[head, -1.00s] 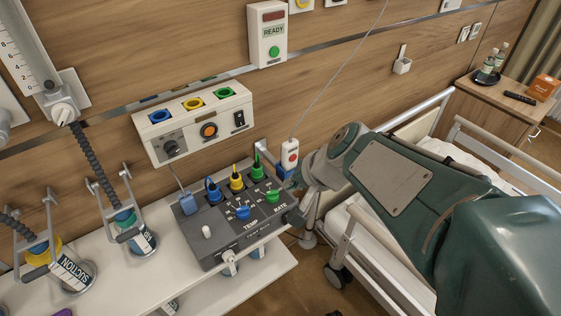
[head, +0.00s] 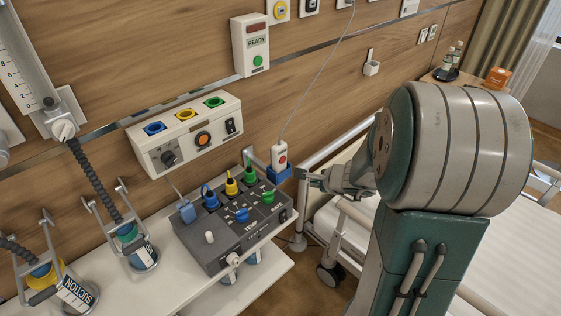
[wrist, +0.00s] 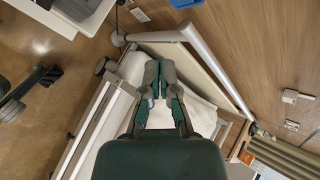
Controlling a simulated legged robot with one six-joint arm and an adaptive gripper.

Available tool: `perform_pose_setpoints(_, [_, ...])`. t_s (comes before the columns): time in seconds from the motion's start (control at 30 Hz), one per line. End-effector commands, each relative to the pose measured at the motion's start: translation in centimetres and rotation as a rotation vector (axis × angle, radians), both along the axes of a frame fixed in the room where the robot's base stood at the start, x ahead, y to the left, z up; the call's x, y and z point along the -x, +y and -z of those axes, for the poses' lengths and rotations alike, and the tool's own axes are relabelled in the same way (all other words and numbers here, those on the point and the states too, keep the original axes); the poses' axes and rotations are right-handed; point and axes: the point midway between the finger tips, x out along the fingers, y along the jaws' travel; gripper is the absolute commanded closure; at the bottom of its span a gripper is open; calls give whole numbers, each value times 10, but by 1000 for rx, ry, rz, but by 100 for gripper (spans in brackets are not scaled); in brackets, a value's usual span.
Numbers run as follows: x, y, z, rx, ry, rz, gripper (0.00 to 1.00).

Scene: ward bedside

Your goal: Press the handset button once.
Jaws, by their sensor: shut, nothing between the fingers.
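The handset (head: 281,154) is white with a red button facing out. It stands upright in a blue holder (head: 279,174) by the wall, with a thin cord running up from it. My gripper (head: 304,178) is just right of the holder in the head view, shut and empty, at about the holder's height and below the red button. I cannot tell whether it touches the holder. In the wrist view my gripper (wrist: 160,72) points over the bed rail, fingers together. A blue piece, probably the holder (wrist: 187,3), shows at the top edge there; the button is not visible.
A grey control box (head: 230,232) with coloured plugs and knobs sits on the white shelf (head: 192,288) left of the handset. A READY box (head: 250,46) hangs on the wall above. The bed's rail (head: 335,147) runs close to my gripper. Suction jars stand at left.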

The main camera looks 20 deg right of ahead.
Motion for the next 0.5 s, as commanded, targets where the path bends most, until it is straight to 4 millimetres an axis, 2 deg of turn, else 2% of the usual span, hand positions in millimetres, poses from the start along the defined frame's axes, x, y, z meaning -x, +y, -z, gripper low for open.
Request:
perform_pose_setpoints(0.27, [-4,8,-1,8,0,-5,100])
perform_pose_setpoints(0.5, [-29,17,-1,6,0,-8,100])
